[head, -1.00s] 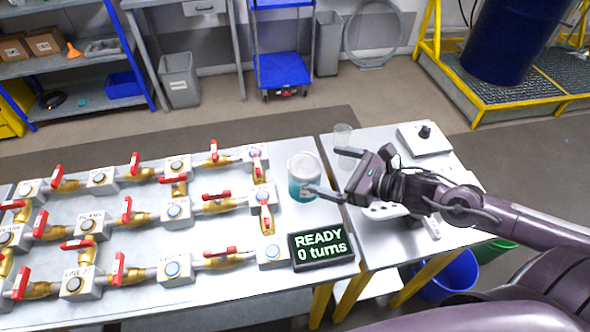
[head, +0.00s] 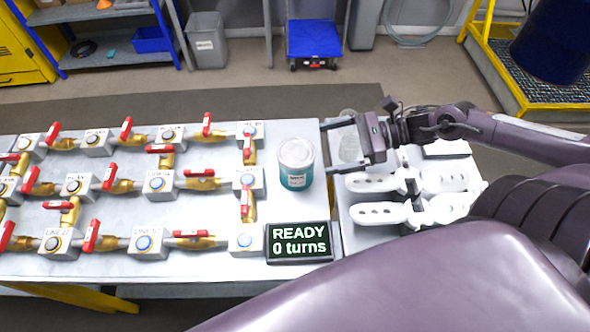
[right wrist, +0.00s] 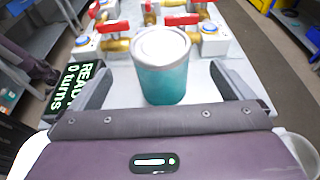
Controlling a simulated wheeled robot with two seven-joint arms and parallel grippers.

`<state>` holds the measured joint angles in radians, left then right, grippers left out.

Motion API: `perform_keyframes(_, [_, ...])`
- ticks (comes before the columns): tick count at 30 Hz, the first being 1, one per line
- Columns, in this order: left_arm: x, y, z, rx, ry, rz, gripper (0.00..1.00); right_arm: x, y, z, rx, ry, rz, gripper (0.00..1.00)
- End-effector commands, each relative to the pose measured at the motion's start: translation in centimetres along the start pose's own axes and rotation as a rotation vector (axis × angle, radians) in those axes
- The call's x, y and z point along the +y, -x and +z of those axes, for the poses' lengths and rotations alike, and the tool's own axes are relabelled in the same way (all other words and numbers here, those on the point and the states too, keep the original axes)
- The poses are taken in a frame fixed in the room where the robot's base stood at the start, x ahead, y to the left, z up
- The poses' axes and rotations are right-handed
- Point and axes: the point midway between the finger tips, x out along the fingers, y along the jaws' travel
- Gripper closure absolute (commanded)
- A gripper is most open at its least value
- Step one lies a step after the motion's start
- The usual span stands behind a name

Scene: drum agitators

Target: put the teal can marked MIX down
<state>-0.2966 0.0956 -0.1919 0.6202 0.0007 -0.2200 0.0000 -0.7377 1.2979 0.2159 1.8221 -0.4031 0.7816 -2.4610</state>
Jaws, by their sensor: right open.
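The teal can (head: 296,166) with a pale lid stands upright on the grey table, left of my right gripper and just behind the display. Its small label is too small to read. It also shows in the right wrist view (right wrist: 163,80), ahead of the jaws. My right gripper (head: 327,148) is open and empty, its fingers pointing left towards the can. In the right wrist view, gaps show between the can and both fingers. My left gripper is not in view.
A black display (head: 299,242) reading "READY 0 turns" stands in front of the can. Pipes with red-handled valves (head: 157,183) fill the table to the left. White slotted holders (head: 385,214) lie on the right-hand table. A clear glass (head: 348,113) is partly hidden behind my gripper.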

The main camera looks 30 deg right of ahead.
Motion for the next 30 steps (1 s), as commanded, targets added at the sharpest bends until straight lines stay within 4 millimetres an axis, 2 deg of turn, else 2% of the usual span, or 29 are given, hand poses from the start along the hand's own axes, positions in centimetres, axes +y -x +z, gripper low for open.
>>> perform_keyframes(1, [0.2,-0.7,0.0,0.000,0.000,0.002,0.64,-0.1,-0.7,-0.4,-0.004,0.006,0.000,0.00])
perform_keyframes(4, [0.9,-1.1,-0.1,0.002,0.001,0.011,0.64,-0.1,-1.7,-0.2,-0.004,0.004,0.000,0.00])
perform_keyframes(10, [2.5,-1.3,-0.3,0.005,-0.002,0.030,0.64,0.0,-2.6,-0.2,-0.001,0.001,0.000,0.00])
perform_keyframes(14, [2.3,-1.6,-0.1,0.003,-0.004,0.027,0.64,0.0,-3.3,-0.2,-0.003,0.001,-0.001,0.00])
perform_keyframes(24, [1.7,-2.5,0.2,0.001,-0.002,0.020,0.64,-0.1,-6.7,-0.1,-0.005,0.001,-0.003,0.00])
perform_keyframes(30, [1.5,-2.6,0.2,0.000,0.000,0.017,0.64,0.0,-7.6,-0.1,-0.001,0.001,0.000,0.00])
